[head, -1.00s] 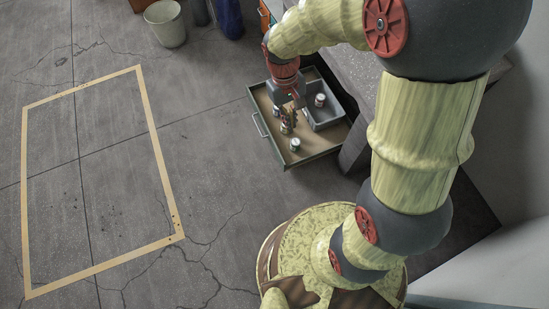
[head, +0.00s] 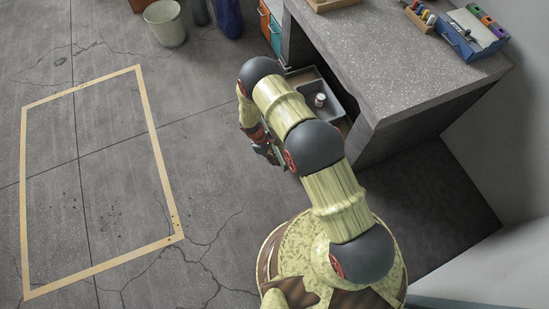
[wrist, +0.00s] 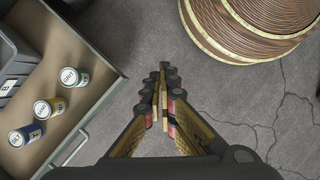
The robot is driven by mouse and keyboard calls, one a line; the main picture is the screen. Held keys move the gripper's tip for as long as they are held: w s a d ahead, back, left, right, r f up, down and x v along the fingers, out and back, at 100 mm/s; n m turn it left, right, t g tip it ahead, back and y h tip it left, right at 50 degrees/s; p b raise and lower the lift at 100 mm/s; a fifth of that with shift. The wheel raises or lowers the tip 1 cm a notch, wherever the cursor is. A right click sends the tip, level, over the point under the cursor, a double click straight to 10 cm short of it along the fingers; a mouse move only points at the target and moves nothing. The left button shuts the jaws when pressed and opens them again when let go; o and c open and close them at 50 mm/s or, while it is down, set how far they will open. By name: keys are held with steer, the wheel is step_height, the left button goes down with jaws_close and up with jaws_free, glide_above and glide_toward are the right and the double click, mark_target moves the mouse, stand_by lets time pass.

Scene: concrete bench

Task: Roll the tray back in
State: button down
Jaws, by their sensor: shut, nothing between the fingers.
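The tray is a pulled-out drawer with a wooden floor and green-grey rim; its front and handle (wrist: 72,148) show at the left of the wrist view. In the head view my arm covers much of it, leaving the back rim (head: 301,72) visible. My gripper (wrist: 162,75) is shut and empty, just outside the tray's front, apart from the handle. It is partly visible in the head view (head: 268,154).
The concrete bench (head: 420,65) stands at the right with a blue organizer (head: 470,38) on top. Orange and teal drawers (head: 270,28) and a pale bucket (head: 165,24) are behind. The floor at left, with a taped rectangle (head: 155,130), is clear.

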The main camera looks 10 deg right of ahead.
step_height(320, 180, down, 14)
steer(key=w+r+n+t, duration=0.1)
steer(key=n, duration=0.3)
steer(key=w+a+f+n+t+y, duration=0.1)
steer(key=w+a+n+t, duration=0.3)
steer(key=w, duration=0.6)
steer(key=w+d+f+g+b, duration=0.1)
steer(key=d+f+b, duration=0.4)
steer(key=f, duration=0.4)
steer(key=shift+d+f+n, duration=0.3)
steer(key=shift+d+n, duration=0.1)
steer(key=shift+d, duration=0.35)
steer(key=shift+w, duration=0.1)
